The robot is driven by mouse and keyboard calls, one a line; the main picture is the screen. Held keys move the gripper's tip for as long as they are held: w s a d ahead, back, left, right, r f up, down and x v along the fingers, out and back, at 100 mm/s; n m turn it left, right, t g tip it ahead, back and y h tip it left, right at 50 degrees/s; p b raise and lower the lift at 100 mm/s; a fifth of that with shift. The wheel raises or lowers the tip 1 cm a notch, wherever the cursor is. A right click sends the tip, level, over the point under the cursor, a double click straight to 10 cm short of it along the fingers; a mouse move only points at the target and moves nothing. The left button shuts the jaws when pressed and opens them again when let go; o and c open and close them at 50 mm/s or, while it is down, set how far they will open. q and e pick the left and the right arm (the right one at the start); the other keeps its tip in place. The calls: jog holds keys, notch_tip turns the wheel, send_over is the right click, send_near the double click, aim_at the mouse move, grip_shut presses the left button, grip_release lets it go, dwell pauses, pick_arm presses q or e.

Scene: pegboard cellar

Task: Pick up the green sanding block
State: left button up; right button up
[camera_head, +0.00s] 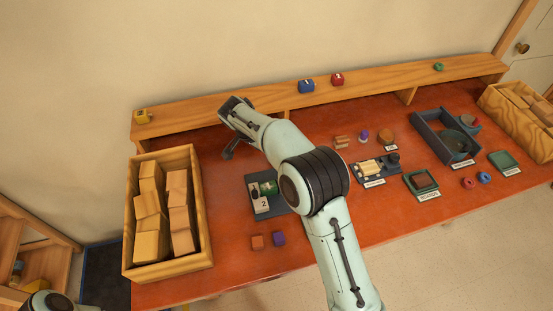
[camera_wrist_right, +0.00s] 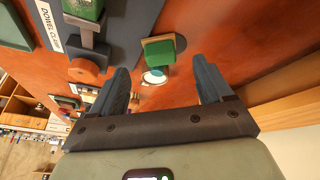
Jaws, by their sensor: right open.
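The green sanding block (camera_wrist_right: 160,50), a green piece with a tan layer, appears to be the one lying on the red bench top in the right wrist view. A small round white and teal piece (camera_wrist_right: 155,76) is beside it. My right gripper (camera_wrist_right: 168,84) is open, with the block a little beyond and between its two fingers; they are apart from it. In the head view my right gripper (camera_head: 231,128) hangs over the bench near the back shelf, and my arm seems to hide the block there. My left gripper is not in view.
A dark tray (camera_head: 281,206) with a green piece stands near my right arm. A wooden crate of blocks (camera_head: 128,222) is at left, and another (camera_head: 513,121) at far right. A raised shelf (camera_head: 230,102) runs along the back. Several small trays and parts lie right of my arm.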

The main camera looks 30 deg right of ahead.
jog(key=shift+d+x, duration=0.1)
jog(key=shift+x, duration=1.4)
jog(key=shift+d+x, duration=0.15)
jog(key=shift+x, duration=1.35)
jog(key=shift+w+r, duration=0.1)
jog(key=shift+r, duration=0.05)
jog(key=c, duration=1.1)
